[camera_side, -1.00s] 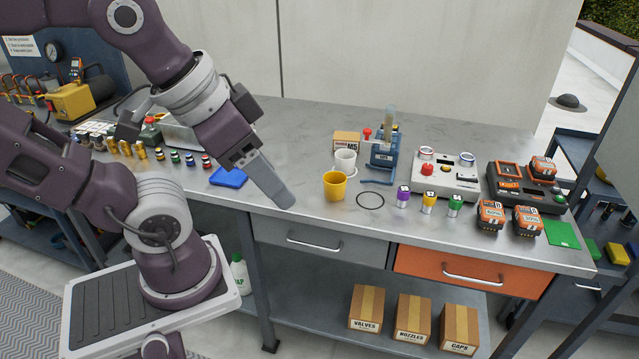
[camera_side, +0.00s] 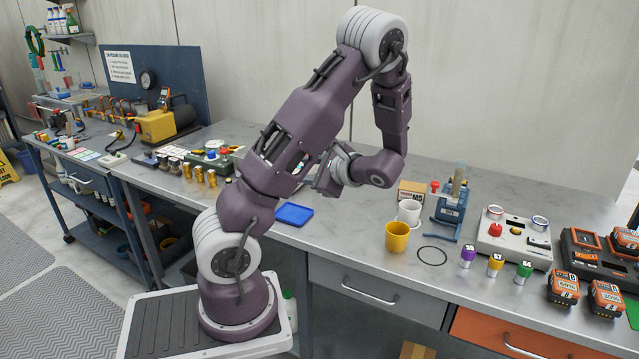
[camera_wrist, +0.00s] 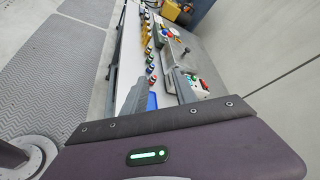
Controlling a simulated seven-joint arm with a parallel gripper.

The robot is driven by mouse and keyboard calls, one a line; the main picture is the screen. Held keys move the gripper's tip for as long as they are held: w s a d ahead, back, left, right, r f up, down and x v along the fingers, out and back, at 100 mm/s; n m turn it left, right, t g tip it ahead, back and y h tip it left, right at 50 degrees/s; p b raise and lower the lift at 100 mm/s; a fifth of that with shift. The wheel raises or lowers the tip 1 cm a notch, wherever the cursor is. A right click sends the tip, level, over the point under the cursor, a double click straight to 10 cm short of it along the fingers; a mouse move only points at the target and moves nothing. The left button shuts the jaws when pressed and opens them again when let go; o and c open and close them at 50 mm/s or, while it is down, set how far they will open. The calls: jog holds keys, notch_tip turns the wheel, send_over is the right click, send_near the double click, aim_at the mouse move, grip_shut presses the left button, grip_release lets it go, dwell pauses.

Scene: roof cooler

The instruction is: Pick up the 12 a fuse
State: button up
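Three capped cylinders stand in a row near the bench's front edge in the side view: purple (camera_side: 468,256), yellow (camera_side: 495,264) and green (camera_side: 524,271). They look like fuses, but I cannot read which one is marked 12 A. Smaller coloured cylinders (camera_wrist: 150,66) stand along the left part of the bench in the wrist view. My gripper (camera_wrist: 197,86) shows there with its two fingers apart and nothing held between them. It points along the bench toward its left end. In the side view my arm mostly hides the gripper, left of the yellow cup.
A yellow cup (camera_side: 397,237), white mug (camera_side: 409,211), black ring (camera_side: 432,256) and blue press (camera_side: 451,212) stand mid-bench. A blue tray (camera_side: 294,214) lies left of them. A control box (camera_side: 512,238) and orange batteries (camera_side: 563,288) are at the right.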

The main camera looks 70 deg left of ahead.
jog(key=w+a+f+m+t+y, duration=0.1)
jog(key=w+a+f+m+t, duration=0.1)
jog(key=a+f+m+t, duration=0.1)
jog(key=w+a+f+m+t+y, duration=0.2)
jog(key=w+a+f+m+t, duration=0.1)
jog(key=a+f+m, duration=0.3)
jog(key=w+a+f+m+t+y, duration=0.2)
jog(key=w+a+f+m+t, duration=0.1)
jog(key=a+f+m, duration=0.2)
jog(key=shift+f+m+t, duration=0.4)
jog(key=shift+f+m, duration=0.4)
jog(key=shift+m, duration=0.3)
jog(key=x, duration=1.1)
jog(key=shift+w+a+r, duration=0.2)
jog(key=shift+a+r, duration=0.15)
jog(key=shift+r, duration=0.05)
grip_shut()
